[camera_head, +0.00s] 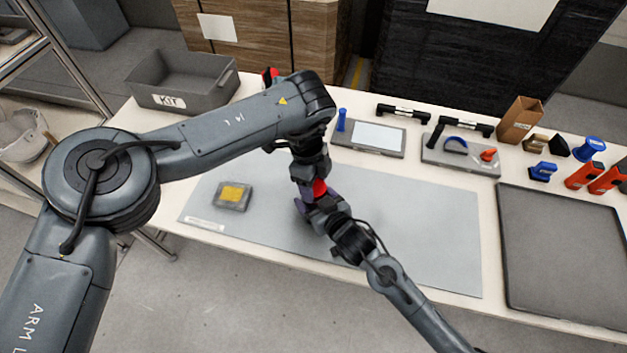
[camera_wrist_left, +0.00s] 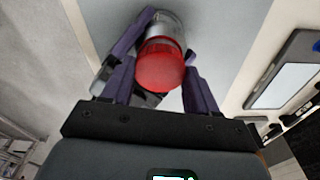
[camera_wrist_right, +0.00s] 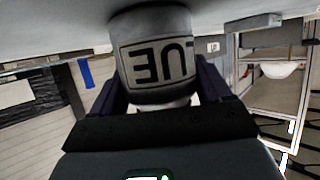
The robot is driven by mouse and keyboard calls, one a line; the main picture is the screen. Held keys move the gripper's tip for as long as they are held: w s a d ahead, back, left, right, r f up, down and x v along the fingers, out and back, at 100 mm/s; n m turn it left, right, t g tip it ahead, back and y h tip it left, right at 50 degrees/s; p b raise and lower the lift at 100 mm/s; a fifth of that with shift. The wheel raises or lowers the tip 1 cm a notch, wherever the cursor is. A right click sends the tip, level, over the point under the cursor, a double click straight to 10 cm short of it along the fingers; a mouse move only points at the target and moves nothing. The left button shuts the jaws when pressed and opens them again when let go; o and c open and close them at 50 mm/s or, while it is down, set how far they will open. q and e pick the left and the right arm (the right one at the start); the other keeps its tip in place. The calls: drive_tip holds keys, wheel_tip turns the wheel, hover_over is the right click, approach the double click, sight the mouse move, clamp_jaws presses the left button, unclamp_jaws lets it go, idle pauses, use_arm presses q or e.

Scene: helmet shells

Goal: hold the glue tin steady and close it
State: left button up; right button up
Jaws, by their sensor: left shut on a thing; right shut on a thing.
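The glue tin (camera_wrist_right: 155,60) is a grey can with a dark-framed label, of which "UE" shows in the right wrist view. Its red lid (camera_wrist_left: 160,66) sits over the tin's silver end in the left wrist view; whether it is fully seated I cannot tell. My left gripper (camera_head: 316,184) is shut on the red lid, with one purple finger on each side. My right gripper (camera_head: 319,206) is shut around the tin's body just below. In the head view the arms hide most of the tin, and only some red (camera_head: 320,187) shows.
A grey mat (camera_head: 420,240) lies under the grippers, with a grey block with a yellow top (camera_head: 232,196) on it. A grey KIT bin (camera_head: 185,85) stands back left. Tool trays (camera_head: 461,155) and several small parts line the back. A dark tray (camera_head: 565,250) lies right.

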use_arm(q)
drive_tip(key=shift+f, duration=0.55)
use_arm(e)
clamp_jaws()
use_arm(q)
drive_tip(key=m, duration=0.6)
drive_tip(key=shift+w+d+m+g+y, duration=0.1)
drive_tip(key=shift+m+g+y, duration=0.2)
drive_tip(key=m, duration=0.7)
drive_tip(key=shift+d+y, duration=0.1)
drive_tip(key=shift+y, duration=0.2)
drive_tip(key=o, duration=1)
